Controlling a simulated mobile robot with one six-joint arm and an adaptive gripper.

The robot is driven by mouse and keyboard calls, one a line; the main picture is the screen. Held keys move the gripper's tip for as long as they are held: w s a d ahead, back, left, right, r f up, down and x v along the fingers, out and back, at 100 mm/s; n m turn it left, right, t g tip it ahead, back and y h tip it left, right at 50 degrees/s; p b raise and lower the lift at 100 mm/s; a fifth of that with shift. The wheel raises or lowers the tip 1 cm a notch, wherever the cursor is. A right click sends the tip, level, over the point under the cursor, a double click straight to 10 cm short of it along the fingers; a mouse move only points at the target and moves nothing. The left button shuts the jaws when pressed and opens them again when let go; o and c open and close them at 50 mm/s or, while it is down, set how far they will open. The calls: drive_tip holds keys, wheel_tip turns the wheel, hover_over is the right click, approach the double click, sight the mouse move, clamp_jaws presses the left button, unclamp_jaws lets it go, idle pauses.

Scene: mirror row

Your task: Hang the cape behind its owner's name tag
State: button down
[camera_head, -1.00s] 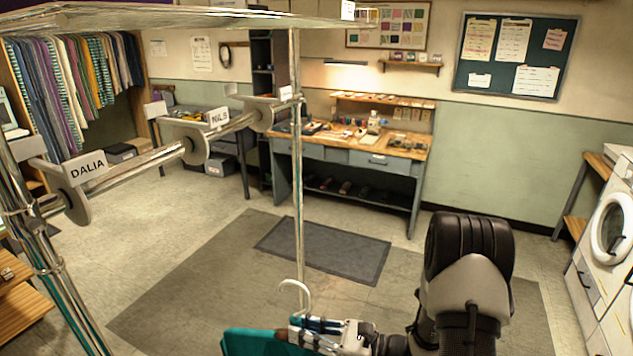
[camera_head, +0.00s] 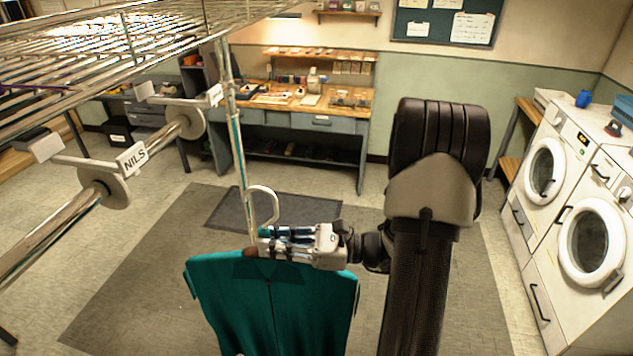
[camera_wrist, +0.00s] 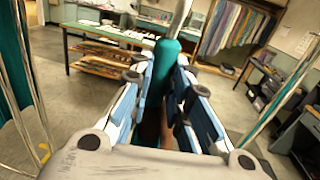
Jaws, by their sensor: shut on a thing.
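A teal cape (camera_head: 270,305) hangs on a hanger with a pale hook (camera_head: 263,200). My gripper (camera_head: 262,245) is shut on the hanger just below the hook, and the cape hangs upright beneath it. In the wrist view the teal neck (camera_wrist: 167,55) sits between my fingers (camera_wrist: 165,110). The rail (camera_head: 45,235) at left carries round discs with name tags. One tag (camera_head: 132,157) reads NILS; another tag (camera_head: 215,95) further back is too small to read. The held cape is to the right of the rail and apart from it.
A wire shelf (camera_head: 110,45) is above the rail, with a metal post (camera_head: 237,140) behind the hook. A workbench (camera_head: 300,115) stands at the back and washing machines (camera_head: 590,240) at right. The floor mat (camera_head: 150,270) area is clear.

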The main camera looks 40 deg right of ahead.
drive_tip(key=s+d+r+m+t+h+p, duration=0.1)
drive_tip(key=s+d+r+p, duration=0.2)
drive_tip(key=r, duration=0.3)
drive_tip(key=s+d+r+m+t+h+p, duration=0.1)
drive_tip(key=s+d+r+p, duration=0.1)
drive_tip(key=s+d+r, duration=0.3)
drive_tip(key=f+b+x, duration=0.2)
drive_tip(key=x, duration=1.4)
drive_tip(key=a+f+b+x, duration=0.1)
drive_tip(key=f+b+x, duration=0.1)
drive_tip(key=x, duration=1.4)
drive_tip(key=shift+s+a, duration=0.25)
drive_tip(key=shift+s, duration=0.05)
idle(0.6)
drive_tip(key=c, duration=1.4)
unclamp_jaws()
drive_tip(key=shift+o, duration=0.3)
drive_tip(key=shift+f, duration=0.1)
drive_tip(key=o, duration=0.5)
drive_tip(key=shift+o, duration=0.2)
